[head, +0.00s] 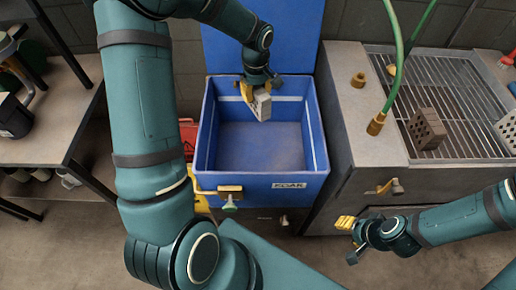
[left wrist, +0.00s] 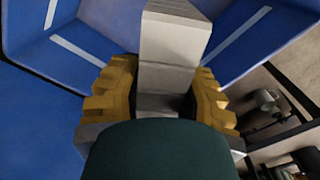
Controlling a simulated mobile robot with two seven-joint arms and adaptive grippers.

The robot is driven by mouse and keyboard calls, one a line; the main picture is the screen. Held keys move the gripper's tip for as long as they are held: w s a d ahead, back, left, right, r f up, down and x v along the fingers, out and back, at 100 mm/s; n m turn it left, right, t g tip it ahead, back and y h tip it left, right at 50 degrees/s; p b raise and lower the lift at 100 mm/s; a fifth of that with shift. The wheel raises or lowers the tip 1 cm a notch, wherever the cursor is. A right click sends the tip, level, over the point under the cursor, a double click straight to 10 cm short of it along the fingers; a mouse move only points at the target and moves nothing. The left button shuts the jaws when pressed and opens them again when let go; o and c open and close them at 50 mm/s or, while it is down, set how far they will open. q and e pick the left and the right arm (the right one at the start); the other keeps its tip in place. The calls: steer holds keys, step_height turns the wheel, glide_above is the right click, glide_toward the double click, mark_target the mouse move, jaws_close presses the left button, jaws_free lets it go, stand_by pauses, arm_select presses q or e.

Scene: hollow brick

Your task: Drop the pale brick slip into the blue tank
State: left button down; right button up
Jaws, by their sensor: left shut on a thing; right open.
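The pale brick slip (head: 262,106) is a light grey block. My left gripper (head: 253,92) is shut on it and holds it over the open blue tank (head: 260,183), near the back wall. In the left wrist view the slip (left wrist: 170,55) stands between the yellow fingers of the gripper (left wrist: 165,95), with blue tank walls behind it. The tank is labelled "SOAK" on its front, and the part of its floor that shows is bare. My right gripper (head: 350,238) is open and empty, low in front of the grey bench at the right.
A brown hollow brick (head: 427,129) and a pale one (head: 508,130) sit on the wire rack (head: 460,95) at the right. Green hoses rise from the grey bench (head: 345,100). A raised blue lid (head: 262,40) stands behind the tank. A shelf table (head: 50,130) is at the left.

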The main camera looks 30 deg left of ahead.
arm_select(q)
steer(key=shift+f+b, duration=1.1)
steer(key=shift+f, duration=0.9)
steer(key=c, duration=0.6)
jaws_free()
steer(key=shift+r, duration=0.1)
step_height(320, 180, up, 12)
steer(key=shift+f, duration=0.1)
